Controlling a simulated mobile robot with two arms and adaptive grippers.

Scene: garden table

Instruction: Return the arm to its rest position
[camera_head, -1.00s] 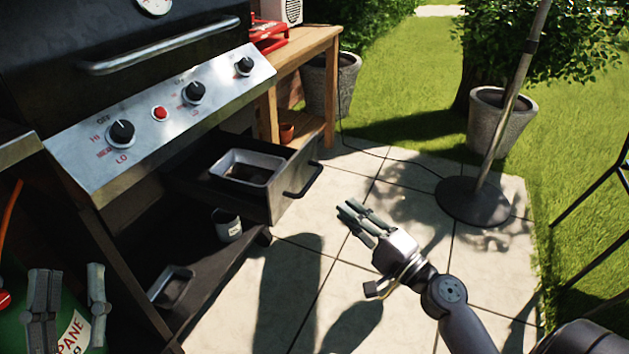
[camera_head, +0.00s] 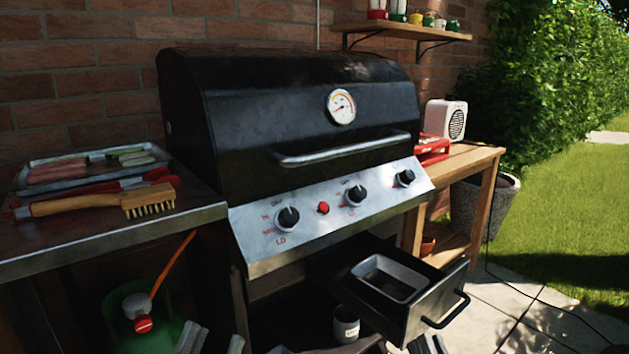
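The tops of my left gripper's (camera_head: 213,342) fingers show at the bottom edge, in front of the propane tank and below the grill. They are apart with nothing visible between them. The tips of my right gripper (camera_head: 428,345) show at the bottom edge, just below the open drawer's front. Most of it is cut off by the frame, so its opening is hidden. Both arms are out of view.
A black grill (camera_head: 300,105) has its lid closed. Its drawer (camera_head: 405,320) is pulled out with a pan (camera_head: 390,278) inside. A side shelf (camera_head: 100,228) holds a brush (camera_head: 105,203) and a food tray (camera_head: 75,185). A wooden table (camera_head: 465,165) stands right.

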